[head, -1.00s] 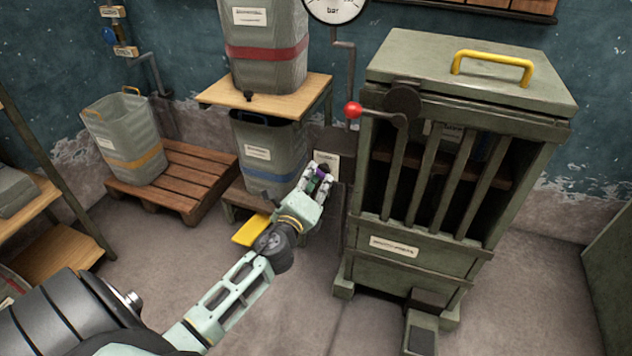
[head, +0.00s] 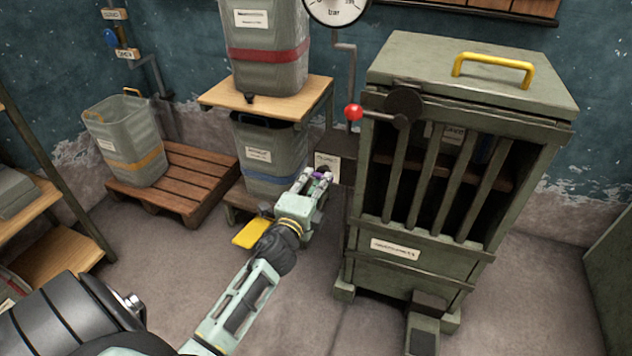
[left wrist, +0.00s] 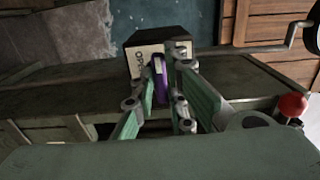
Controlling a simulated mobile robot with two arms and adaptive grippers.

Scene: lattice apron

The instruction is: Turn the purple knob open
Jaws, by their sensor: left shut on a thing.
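The purple knob (head: 319,175) is small and partly hidden by my gripper fingers, in front of a labelled box with a white face (head: 327,162). In the left wrist view the purple knob (left wrist: 159,78) is between my fingers, next to the lettered white face. My left gripper (head: 317,179) is shut on the knob, its fingers on either side of it; the left wrist view also shows the gripper (left wrist: 155,95). The lettering is too small to tell how far the knob is turned. My right gripper is in neither view.
A green barred cabinet (head: 395,250) stands close on the right, with a red-balled lever (head: 353,112) sticking out toward my gripper. A grey bin (head: 268,155) and a yellow pedal-like plate (head: 252,233) are on the left.

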